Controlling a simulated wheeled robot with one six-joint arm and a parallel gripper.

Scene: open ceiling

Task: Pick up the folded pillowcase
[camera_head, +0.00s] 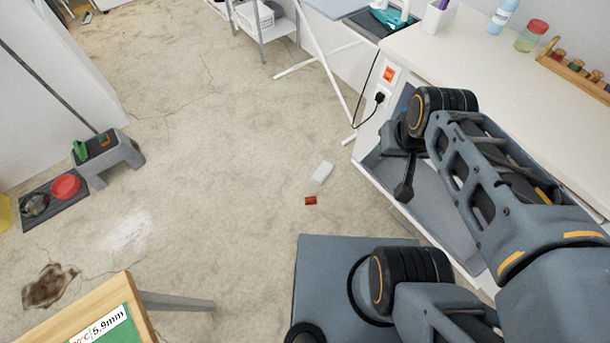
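I cannot make out a folded pillowcase for certain. A small white block-like item (322,172) lies on the floor in the middle of the head view, and I cannot tell what it is. My gripper (403,188) is partly hidden behind my wrist, in front of the white counter at right. A dark finger-like part points down, and I see nothing held there. Whether it is open or shut does not show.
A small red item (310,201) lies near the white one. An ironing board (335,6) with a teal iron (390,18) stands at the top. A white counter (480,75) bears bottles and jars. A grey stool (108,158) and pet bowls are at left, a wooden-edged table (128,290) lower left. The middle floor is mostly clear.

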